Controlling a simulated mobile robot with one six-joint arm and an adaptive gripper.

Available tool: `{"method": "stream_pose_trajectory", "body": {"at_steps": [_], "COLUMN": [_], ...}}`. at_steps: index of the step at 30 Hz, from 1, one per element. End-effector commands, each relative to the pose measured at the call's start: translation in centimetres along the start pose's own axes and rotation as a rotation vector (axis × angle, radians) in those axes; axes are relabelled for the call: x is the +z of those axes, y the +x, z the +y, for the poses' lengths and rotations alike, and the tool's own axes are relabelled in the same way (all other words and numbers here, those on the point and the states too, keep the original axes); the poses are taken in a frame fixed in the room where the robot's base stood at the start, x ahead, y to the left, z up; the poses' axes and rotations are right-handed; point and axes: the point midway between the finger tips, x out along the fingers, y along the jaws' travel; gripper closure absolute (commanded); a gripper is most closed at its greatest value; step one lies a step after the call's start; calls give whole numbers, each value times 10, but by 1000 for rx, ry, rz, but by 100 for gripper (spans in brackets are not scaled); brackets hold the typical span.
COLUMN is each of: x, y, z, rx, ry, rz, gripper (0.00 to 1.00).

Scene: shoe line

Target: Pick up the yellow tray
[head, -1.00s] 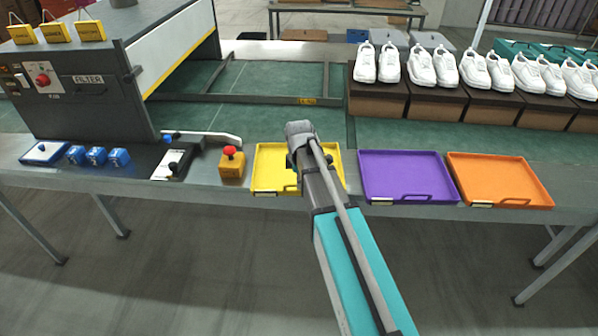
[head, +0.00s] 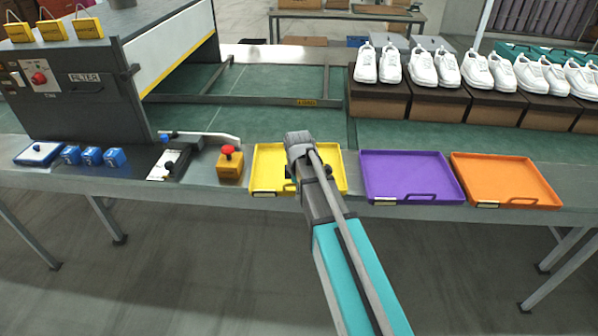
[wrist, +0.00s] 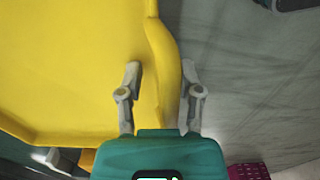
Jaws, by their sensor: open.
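The yellow tray (head: 268,160) lies on the table edge, left of the purple tray, with my arm across its right part. In the wrist view the yellow tray (wrist: 70,60) fills the left side, and its raised edge runs between my fingers. My gripper (wrist: 160,80) is open, with one finger over the tray's inside and the other outside its edge. I cannot tell whether either finger touches it. In the head view my arm hides most of the gripper.
A purple tray (head: 410,175) and an orange tray (head: 505,180) lie to the right. A yellow box with a red button (head: 229,165) stands close to the left. White shoes on brown boxes (head: 440,102) stand behind. The floor in front is clear.

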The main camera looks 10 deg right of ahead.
Motion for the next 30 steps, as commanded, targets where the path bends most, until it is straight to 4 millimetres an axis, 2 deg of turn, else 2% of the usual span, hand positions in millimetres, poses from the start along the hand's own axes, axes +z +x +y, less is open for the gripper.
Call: {"method": "stream_pose_trajectory", "body": {"at_steps": [9, 11, 17, 30], "x": [0, 0, 0, 0], "y": [0, 0, 0, 0], "z": [0, 0, 0, 0], "rx": [0, 0, 0, -1], "ry": [0, 0, 0, 1], "rz": [0, 0, 0, 0], "gripper": [53, 62, 99, 100]}}
